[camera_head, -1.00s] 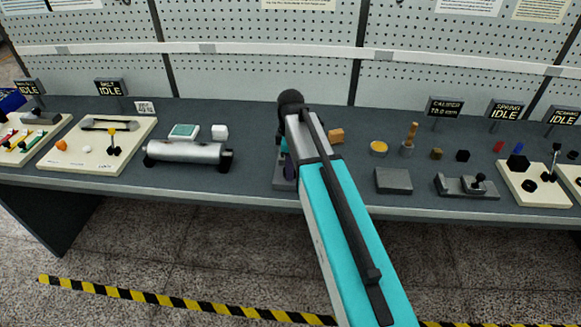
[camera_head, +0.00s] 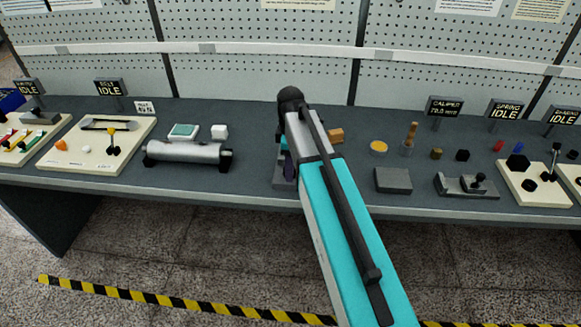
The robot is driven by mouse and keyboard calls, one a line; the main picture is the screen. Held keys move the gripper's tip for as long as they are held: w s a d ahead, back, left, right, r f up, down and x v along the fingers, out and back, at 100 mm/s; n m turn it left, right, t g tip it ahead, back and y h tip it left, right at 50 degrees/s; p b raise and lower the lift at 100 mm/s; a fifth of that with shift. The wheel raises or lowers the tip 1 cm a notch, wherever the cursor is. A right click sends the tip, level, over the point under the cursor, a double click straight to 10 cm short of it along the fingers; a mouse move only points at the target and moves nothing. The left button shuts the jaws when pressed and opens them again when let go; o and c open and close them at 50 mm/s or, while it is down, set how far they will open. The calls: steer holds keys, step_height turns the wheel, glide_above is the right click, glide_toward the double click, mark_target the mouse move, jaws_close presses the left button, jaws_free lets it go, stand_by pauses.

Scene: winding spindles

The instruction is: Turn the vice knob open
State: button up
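My teal and grey arm reaches from the lower right to the middle of the bench and covers most of what lies behind it. A grey base (camera_head: 283,184) shows at the left edge of the arm, on the bench's front part. It may belong to the vice, but I cannot be sure. A dark, purplish part (camera_head: 289,167) stands over this base, and I cannot tell if it is my gripper or part of the fixture. The vice knob is not visible. My gripper's fingertips are hidden by the arm, so their opening and any contact do not show.
Left of the arm, a grey cylinder (camera_head: 185,152) lies on dark supports. Right of it are a grey block (camera_head: 393,181), a yellow-topped round dish (camera_head: 379,148) and the caliper fixture (camera_head: 466,187). A tan block (camera_head: 336,136) sits just behind the arm. The dark bench (camera_head: 252,128) is clear between.

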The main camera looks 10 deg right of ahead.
step_height(320, 180, up, 13)
steer(key=b, duration=0.3)
stand_by(0.6)
steer(key=shift+s, duration=0.1)
stand_by(0.3)
